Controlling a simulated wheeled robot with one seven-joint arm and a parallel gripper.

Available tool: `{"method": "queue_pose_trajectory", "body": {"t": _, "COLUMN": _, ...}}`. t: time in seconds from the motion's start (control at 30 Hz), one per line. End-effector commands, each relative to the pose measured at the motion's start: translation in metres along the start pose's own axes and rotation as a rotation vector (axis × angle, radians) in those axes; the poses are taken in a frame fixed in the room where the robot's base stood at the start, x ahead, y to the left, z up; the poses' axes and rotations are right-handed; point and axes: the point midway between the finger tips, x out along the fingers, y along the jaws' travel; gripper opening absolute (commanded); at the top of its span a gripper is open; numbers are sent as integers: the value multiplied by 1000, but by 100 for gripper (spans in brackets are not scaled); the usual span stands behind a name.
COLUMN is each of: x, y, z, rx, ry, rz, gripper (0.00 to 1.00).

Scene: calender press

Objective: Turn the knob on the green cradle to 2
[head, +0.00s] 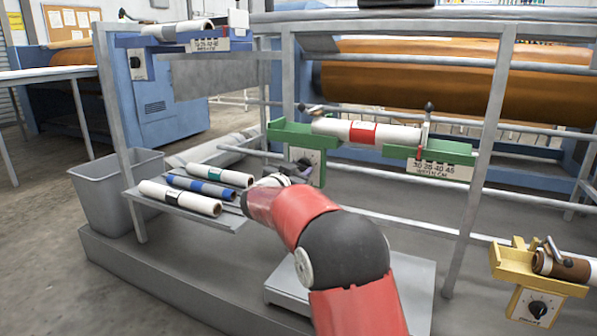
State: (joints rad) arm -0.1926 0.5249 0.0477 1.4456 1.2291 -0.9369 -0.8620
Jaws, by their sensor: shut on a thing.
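The green cradle (436,154) is fixed on the grey frame at centre right and holds a white roll with a red band (362,132). A white dial plate (311,157) hangs under the cradle's left end. Its knob is mostly hidden behind my gripper, and I cannot read its setting. My gripper (303,169) is at the dial plate, shut on what appears to be the knob. My red and black arm reaches up to it from the lower right.
A blue cradle (235,43) with a dial is at upper left, and a yellow cradle (540,271) with a black knob at lower right. Several rolls lie on a low shelf (213,219) left of my arm. A grey bin (105,190) stands further left. Frame posts and rails surround the green cradle.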

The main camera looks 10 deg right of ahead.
Motion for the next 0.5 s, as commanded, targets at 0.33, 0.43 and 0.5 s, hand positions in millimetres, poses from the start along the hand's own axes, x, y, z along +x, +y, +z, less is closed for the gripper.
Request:
{"method": "queue_pose_trajectory", "body": {"t": 0.33, "x": 0, "y": -1, "z": 1, "rx": 213, "ry": -1, "rz": 0, "gripper": 14}}
{"method": "queue_pose_trajectory", "body": {"t": 0.43, "x": 0, "y": -1, "z": 2, "rx": 307, "ry": -2, "rz": 0, "gripper": 14}}
{"method": "queue_pose_trajectory", "body": {"t": 0.5, "x": 0, "y": -1, "z": 2, "rx": 374, "ry": -1, "rz": 0, "gripper": 14}}
